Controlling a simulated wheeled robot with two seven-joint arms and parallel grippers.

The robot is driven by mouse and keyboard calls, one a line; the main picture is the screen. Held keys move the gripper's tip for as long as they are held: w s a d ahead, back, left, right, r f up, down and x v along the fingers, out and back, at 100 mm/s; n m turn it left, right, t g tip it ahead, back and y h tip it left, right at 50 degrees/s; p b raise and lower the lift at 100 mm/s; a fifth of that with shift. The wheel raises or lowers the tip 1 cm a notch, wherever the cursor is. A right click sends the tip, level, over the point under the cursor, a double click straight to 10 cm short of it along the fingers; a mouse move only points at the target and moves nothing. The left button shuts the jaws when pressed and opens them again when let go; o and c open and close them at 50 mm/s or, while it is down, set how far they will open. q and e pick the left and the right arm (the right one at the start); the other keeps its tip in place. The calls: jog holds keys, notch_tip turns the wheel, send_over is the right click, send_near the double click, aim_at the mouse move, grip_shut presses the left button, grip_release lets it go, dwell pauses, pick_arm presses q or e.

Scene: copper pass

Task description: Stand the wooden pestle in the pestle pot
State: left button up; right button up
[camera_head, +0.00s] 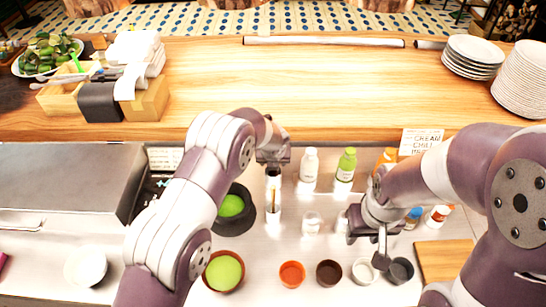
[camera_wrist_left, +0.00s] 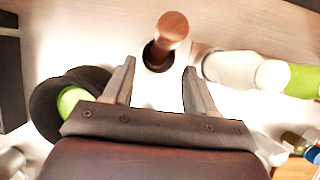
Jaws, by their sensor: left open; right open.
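The wooden pestle (camera_wrist_left: 172,30) shows in the left wrist view as a brown rounded top rising from the dark mouth of the pestle pot (camera_wrist_left: 149,53). It looks tilted inside the pot. In the head view the pestle (camera_head: 274,196) is a thin brown strip above the pale, narrow pot (camera_head: 273,215). My left gripper (camera_head: 272,164) is open just above them. In the left wrist view its fingers (camera_wrist_left: 158,82) are spread with nothing between them, and the pestle is beyond their tips. My right gripper (camera_head: 368,228) is open at the right, over the counter, apart from the pestle.
A dark bowl with green contents (camera_head: 231,206) stands just left of the pot. Several small cups (camera_head: 291,274) line the front. A wooden board (camera_head: 445,262) lies at right. The raised wooden shelf (camera_head: 300,85) is mostly clear.

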pick_arm(q)
jog(key=b+v, duration=0.1)
jog(key=v, duration=0.7)
jog(key=s+a+r+n+g, duration=0.2)
jog(key=s+a+r+n, duration=0.2)
jog(key=s+a+n, duration=1.35)
jog(key=s+n+g, duration=0.1)
jog(key=s+n, duration=0.9)
jog(key=n, duration=0.8)
jog(key=shift+s+a+r+g, duration=0.35)
jog(key=shift+a+r+g, duration=0.05)
